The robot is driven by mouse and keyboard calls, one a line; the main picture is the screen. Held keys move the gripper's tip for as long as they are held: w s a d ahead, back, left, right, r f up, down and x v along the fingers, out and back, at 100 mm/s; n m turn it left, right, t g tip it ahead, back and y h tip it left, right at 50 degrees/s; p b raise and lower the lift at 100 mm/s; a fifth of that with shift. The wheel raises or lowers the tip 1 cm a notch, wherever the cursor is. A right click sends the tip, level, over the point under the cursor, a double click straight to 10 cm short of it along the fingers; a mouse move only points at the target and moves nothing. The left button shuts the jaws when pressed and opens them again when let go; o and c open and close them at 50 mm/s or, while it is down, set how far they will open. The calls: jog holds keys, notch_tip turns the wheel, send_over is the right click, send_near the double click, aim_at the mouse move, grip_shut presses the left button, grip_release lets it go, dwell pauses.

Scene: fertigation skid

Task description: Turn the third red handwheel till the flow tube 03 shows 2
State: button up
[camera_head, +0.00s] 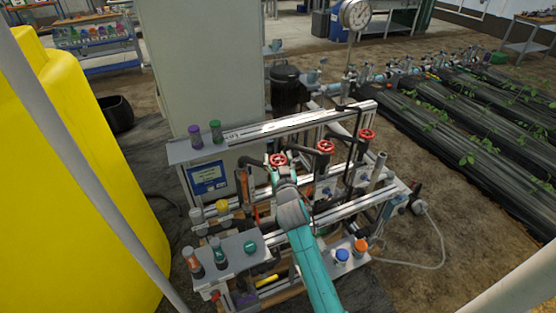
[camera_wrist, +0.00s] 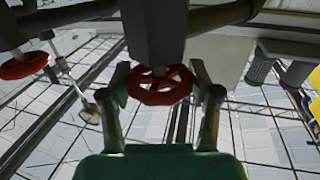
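Three red handwheels stand in a row on the skid in the head view: the left one (camera_head: 278,160), the middle one (camera_head: 325,146) and the right one (camera_head: 366,135). My gripper (camera_head: 281,174) is at the left wheel, partly hidden by my arm. In the wrist view a red handwheel (camera_wrist: 160,86) sits between the spread fingers of my gripper (camera_wrist: 161,82). The fingers are close to its rim on both sides; contact is unclear. Another red handwheel (camera_wrist: 22,66) shows at the wrist view's left edge. I cannot make out flow tube 03 or its reading.
Metal rails (camera_head: 300,122) run behind and in front of the wheels. Purple (camera_head: 195,136) and green (camera_head: 215,131) cylinders stand on the skid's back left. A yellow tank (camera_head: 90,150) fills the left. Planted rows (camera_head: 460,120) lie at the right.

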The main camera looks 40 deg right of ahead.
jog(key=shift+n+t+y, duration=0.7)
jog(key=shift+n+y, duration=0.3)
jog(key=shift+y, duration=0.4)
jog(key=o, duration=1.2)
jog(key=shift+c, duration=0.2)
jog(key=v, duration=1.2)
